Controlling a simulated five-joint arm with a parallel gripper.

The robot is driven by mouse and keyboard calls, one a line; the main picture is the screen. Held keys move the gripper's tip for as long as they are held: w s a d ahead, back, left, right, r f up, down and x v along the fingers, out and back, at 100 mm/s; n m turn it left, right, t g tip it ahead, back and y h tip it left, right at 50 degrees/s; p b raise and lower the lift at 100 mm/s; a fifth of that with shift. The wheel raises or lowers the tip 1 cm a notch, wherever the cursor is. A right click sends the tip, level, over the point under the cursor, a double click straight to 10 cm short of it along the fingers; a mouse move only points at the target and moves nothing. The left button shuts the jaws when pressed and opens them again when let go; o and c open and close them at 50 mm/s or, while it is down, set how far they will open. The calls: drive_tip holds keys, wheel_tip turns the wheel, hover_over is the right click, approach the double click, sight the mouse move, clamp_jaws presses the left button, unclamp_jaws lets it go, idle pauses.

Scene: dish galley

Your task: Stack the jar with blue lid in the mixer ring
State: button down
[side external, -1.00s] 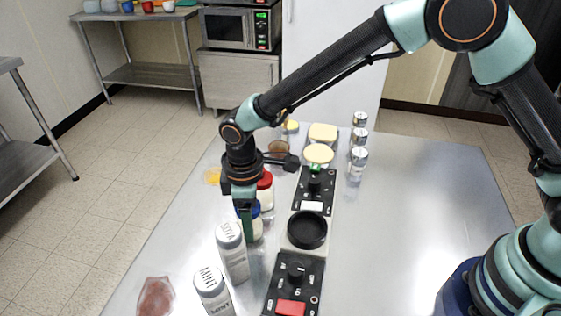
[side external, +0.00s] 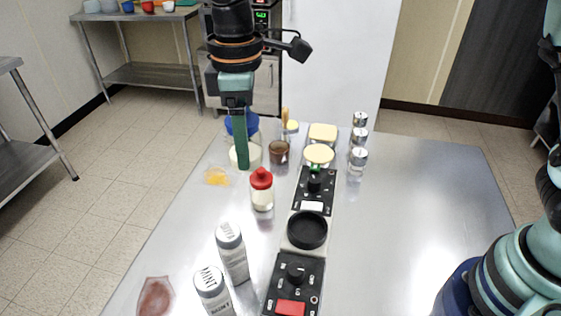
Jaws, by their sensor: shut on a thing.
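The jar with blue lid (side external: 254,152) has a clear body with pale contents and a blue top. My gripper (side external: 241,158) points down and is shut on it; a green finger covers the middle of the jar. The jar looks upright and appears held up above the table, left of the brown cup. The mixer ring (side external: 307,230) is a round black ring on a pale base, between two black control panels, lower right of the jar. The ring looks empty.
A red-lidded bottle (side external: 261,190) stands between jar and ring. Two grey-white shakers (side external: 231,252) stand at front left. Black panels (side external: 315,188) with knobs flank the ring. A brown cup (side external: 279,152) and glass shakers (side external: 359,160) stand behind. The table's right side is clear.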

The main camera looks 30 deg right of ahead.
drive_tip(key=s+d+r, duration=0.5)
drive_tip(key=s+d, duration=0.2)
drive_tip(key=d, duration=0.1)
drive_tip(key=f, duration=2)
drive_tip(key=shift+s, duration=0.2)
drive_tip(key=shift+f, duration=0.4)
unclamp_jaws()
drive_tip(key=shift+r, duration=0.15)
